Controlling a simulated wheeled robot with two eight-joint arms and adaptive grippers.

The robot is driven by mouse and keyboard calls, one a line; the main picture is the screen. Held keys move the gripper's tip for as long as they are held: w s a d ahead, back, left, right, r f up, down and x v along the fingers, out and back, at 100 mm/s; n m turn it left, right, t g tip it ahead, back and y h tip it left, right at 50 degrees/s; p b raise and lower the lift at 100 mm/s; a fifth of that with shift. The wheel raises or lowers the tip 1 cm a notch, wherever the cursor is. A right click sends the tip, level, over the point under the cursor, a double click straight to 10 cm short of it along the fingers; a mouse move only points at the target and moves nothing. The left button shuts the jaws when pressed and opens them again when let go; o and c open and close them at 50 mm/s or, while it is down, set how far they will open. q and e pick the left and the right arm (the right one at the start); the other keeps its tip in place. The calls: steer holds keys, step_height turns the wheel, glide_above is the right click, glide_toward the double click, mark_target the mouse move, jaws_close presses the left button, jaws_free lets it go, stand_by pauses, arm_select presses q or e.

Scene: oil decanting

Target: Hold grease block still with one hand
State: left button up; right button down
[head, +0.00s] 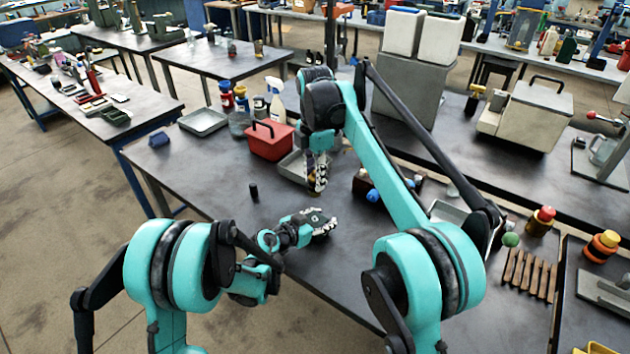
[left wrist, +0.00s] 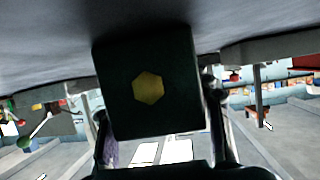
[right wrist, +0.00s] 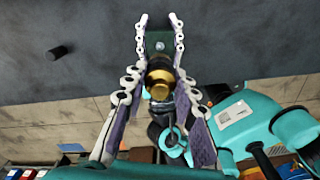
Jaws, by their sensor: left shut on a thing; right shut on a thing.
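A dark green block with a yellow hexagon on its face, the grease block (left wrist: 122,75), fills the middle of the left wrist view. My left gripper (head: 322,222) is shut on it, with a finger on either side, low over the bench. In the right wrist view a dark green block face with a small silver bolt (right wrist: 158,43) shows between the fingertips. My right gripper (head: 317,186) points down just behind the left one. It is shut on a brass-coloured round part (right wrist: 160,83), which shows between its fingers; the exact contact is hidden.
A red toolbox (head: 270,140), a grey tray (head: 204,122) and a spray bottle (head: 276,102) stand behind. A dark box with blue items (head: 374,194) is to the right. The bench's front left is clear.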

arm_select(q)
steer(key=o, duration=1.7)
steer(key=shift+a, duration=0.1)
steer(key=v, duration=1.2)
